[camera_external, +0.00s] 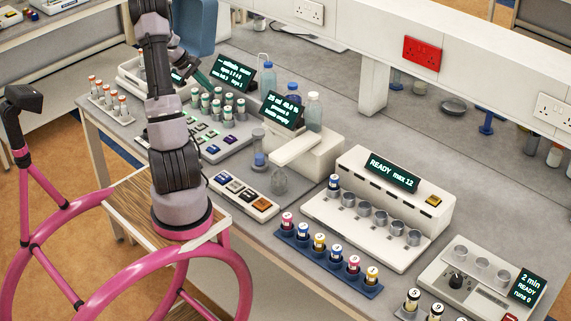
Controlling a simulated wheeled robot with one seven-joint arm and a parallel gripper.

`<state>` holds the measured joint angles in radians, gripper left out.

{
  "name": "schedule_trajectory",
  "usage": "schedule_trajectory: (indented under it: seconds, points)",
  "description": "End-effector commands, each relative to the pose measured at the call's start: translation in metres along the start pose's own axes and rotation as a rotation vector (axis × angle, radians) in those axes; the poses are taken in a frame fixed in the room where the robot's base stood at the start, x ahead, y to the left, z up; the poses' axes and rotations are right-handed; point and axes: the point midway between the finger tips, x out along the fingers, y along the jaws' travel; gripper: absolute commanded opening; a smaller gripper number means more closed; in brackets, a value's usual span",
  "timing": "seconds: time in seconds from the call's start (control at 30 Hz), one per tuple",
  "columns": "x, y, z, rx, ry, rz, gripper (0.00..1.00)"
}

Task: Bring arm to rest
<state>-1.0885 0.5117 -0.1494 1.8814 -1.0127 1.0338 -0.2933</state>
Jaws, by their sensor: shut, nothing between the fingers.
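My arm stands on its pink-ringed base at the left of the view and rises straight up, with its upper part cut off by the top edge. Its far end comes down behind the upright links, over the back left of the bench. My gripper (203,80) is small and partly hidden there, near a dark display. It is shut and I see nothing held in it. I cannot tell its exact height above the bench.
Bottles (313,112), a white READY station (385,200) and a blue vial rack (328,262) stand to the right. Bare bench (455,150) lies at the back right.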

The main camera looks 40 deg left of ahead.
Motion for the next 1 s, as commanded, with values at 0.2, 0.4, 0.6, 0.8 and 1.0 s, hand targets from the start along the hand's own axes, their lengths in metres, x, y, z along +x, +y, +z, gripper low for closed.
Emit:
schedule_trajectory:
  seconds: [0.2, 0.4, 0.6, 0.8, 1.0]
  points:
    - [-0.024, 0.044, 0.132, 0.463, 0.044, -0.188, 0.0]
    - [-0.053, 0.048, 0.234, 0.866, 0.102, -0.314, 0.0]
    - [-0.086, 0.03, 0.316, 1.256, 0.182, -0.395, 0.0]
    - [-0.119, -0.002, 0.373, 1.622, 0.284, -0.432, 0.0]
    - [-0.14, -0.027, 0.399, 1.87, 0.373, -0.435, 0.0]
